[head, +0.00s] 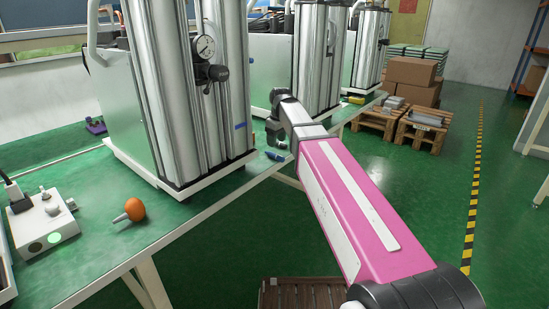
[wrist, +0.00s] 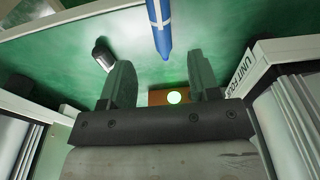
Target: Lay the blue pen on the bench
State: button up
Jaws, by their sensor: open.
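The blue pen (wrist: 158,26) with a white band shows at the top of the wrist view, its tapered end toward my gripper. In the head view a small blue piece, likely this pen (head: 275,156), lies on the green bench (head: 185,213) near its right edge. My gripper (wrist: 160,68) is open, with its two fingers apart and nothing gripped between them. The pen's tip is in line with the gap, and I cannot tell the exact distance. In the head view my gripper (head: 278,134) is just above the blue piece, partly hidden by my wrist.
Tall metal column units (head: 185,90) stand on the bench close by. A white base (wrist: 260,66) with lettering is right of my fingers. A dark cylinder (wrist: 103,55) is left of them. A brown block (wrist: 157,97) with a lit disc shows between them. An orange-handled tool (head: 134,209) lies nearer.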

aim_at(274, 156)
jog(key=shift+w+a+f, duration=0.1)
jog(key=shift+a+f, duration=0.05)
jog(key=shift+f, duration=1)
jog(key=shift+w+a+f, duration=0.1)
jog(key=shift+a+f, duration=0.05)
jog(key=shift+f, duration=0.95)
jog(key=shift+a+f, duration=0.15)
jog(key=shift+f, duration=1)
grip_shut()
